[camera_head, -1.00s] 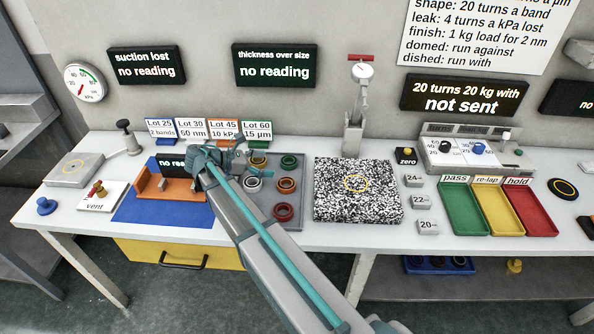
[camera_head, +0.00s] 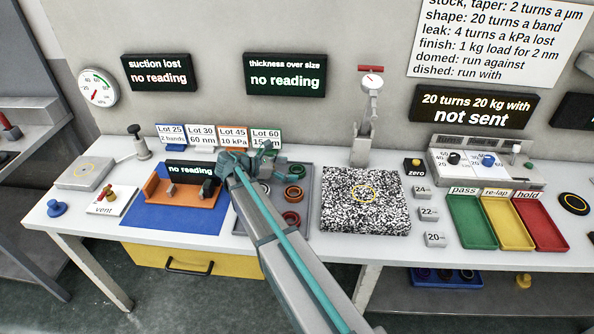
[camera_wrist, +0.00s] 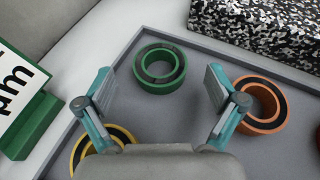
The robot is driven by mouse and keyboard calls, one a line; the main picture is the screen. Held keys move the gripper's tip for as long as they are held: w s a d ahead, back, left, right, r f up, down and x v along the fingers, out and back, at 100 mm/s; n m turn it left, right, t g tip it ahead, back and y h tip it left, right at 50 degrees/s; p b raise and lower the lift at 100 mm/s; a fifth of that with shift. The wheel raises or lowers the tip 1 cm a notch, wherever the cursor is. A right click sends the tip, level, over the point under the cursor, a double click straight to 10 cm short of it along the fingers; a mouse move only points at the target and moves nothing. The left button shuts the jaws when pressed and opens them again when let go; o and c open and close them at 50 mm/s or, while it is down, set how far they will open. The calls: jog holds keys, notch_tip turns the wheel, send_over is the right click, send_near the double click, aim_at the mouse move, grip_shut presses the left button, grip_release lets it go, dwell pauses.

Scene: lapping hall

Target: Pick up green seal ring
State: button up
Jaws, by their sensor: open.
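The green seal ring (camera_wrist: 160,87) lies flat on the grey tray (camera_wrist: 205,40), near its back edge. In the head view the green ring (camera_head: 297,176) shows just right of my gripper (camera_head: 262,160). In the wrist view my gripper (camera_wrist: 159,82) is open and empty. Its two fingers stand apart to the left and right of the green ring in the picture, with the ring below and beyond them. I see no contact with the ring.
An orange ring (camera_wrist: 258,126) lies close to the right finger, and a yellow ring (camera_wrist: 82,146) is partly hidden by the left one. A lot card in a green holder (camera_wrist: 35,122) stands beside the tray. A speckled plate (camera_wrist: 262,28) borders its other side.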

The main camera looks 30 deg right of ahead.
jog(key=shift+x, duration=1.05)
jog(key=shift+c, duration=0.4)
jog(key=c, duration=1.2)
jog(key=shift+r, duration=0.15)
